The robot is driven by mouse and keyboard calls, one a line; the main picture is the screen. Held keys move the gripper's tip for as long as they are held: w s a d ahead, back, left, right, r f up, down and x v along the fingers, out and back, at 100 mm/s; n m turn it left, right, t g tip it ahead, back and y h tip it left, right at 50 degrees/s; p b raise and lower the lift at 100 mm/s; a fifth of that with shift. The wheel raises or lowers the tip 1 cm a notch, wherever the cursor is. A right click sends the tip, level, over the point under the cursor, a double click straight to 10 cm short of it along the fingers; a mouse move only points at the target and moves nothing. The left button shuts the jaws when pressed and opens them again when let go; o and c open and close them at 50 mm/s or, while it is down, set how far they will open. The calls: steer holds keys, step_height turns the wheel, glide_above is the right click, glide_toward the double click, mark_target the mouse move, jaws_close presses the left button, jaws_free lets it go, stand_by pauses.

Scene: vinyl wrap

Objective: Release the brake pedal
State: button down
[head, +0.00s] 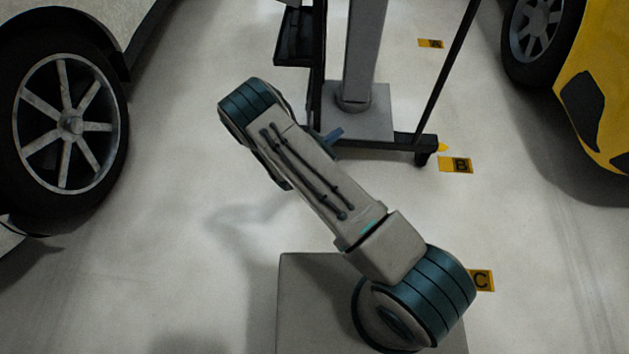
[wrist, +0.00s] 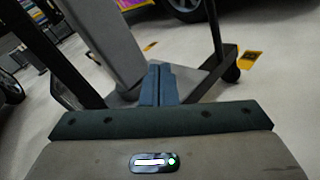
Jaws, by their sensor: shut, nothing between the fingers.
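A dark wheeled stand (head: 398,143) is on the floor ahead; its lower frame also shows in the wrist view (wrist: 207,80). A black caster (head: 422,158) is at its right end, and it shows in the wrist view (wrist: 232,73). A small yellow piece (head: 442,147) is beside that caster; I cannot tell whether it is the brake pedal or a floor marking. No pedal is clearly recognisable. My gripper (wrist: 158,70) has its blue fingers together and empty, pointing toward the stand's base.
A grey post on a base plate (head: 372,120) stands by the frame. A pale car's wheel (head: 70,125) is on the left and a yellow car (head: 600,110) on the right. Floor labels, including B (head: 456,165), run along the right. The floor between is clear.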

steer(key=s+a+f+n+t+y+b, duration=0.1)
steer(key=s+a+f+n+y+b, duration=0.1)
steer(key=f, duration=0.8)
steer(key=s+a+f+n+t+y+b, duration=0.2)
steer(key=f+n+y+b, duration=0.2)
steer(key=f, duration=0.6)
steer(key=s+a+f+n+t+y+b, duration=0.1)
steer(key=a+f+n+y+b, duration=0.2)
steer(key=f, duration=0.7)
steer(key=shift+s+a+f+n+t+y, duration=0.1)
steer(key=shift+s+n+t+y, duration=0.1)
steer(key=shift+n+y, duration=0.35)
steer(key=shift+s+n+t+y, duration=0.1)
steer(key=shift+s+n+y, duration=0.2)
steer(key=shift+n, duration=0.45)
steer(key=shift+w, duration=0.1)
steer(key=shift+w, duration=0.1)
